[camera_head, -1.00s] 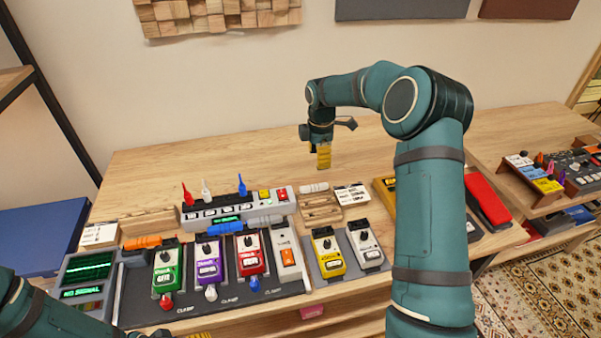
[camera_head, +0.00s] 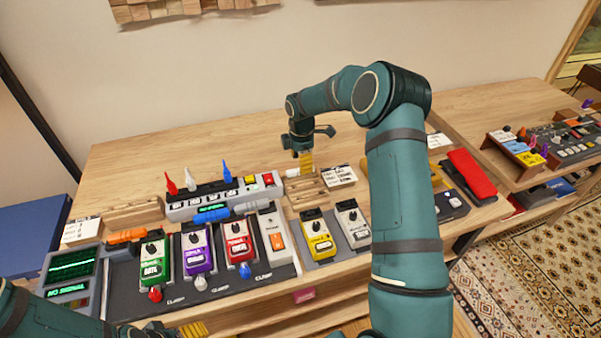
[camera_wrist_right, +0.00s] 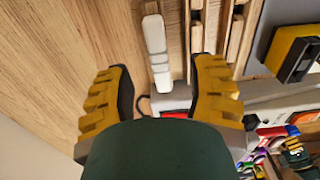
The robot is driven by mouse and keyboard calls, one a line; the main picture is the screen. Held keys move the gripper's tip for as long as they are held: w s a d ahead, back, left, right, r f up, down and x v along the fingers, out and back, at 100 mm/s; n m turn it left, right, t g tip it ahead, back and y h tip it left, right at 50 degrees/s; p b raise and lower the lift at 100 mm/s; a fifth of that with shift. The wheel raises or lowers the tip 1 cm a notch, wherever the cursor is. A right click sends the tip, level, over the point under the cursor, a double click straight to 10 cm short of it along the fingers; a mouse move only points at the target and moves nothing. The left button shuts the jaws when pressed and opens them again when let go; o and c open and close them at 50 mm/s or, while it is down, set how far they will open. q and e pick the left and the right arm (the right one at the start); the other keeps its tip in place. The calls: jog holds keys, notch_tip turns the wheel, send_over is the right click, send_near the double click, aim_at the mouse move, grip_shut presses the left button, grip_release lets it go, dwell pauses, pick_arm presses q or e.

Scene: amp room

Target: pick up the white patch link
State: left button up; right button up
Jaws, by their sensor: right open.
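The white patch link (camera_head: 292,173) lies at the back of the slotted wooden rack (camera_head: 309,199), partly hidden by my right gripper (camera_head: 306,163). In the right wrist view the link (camera_wrist_right: 157,52) is a slim white bar with rounded ends, lying beside the wooden slats. My right gripper (camera_wrist_right: 160,88) is open, with its yellow ridged fingers spread wide.
A power strip (camera_head: 222,196) with red, white and blue plugs stands left of the rack. Several pedals, orange, blue and grey links (camera_head: 252,207) sit in front. A white label card (camera_head: 338,176) lies right of the rack. The bench behind is clear.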

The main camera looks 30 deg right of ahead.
notch_tip(320, 180, down, 4)
jog(key=shift+w+a+b, duration=0.1)
jog(key=shift+b, duration=0.2)
jog(key=shift+f, duration=0.15)
grip_shut()
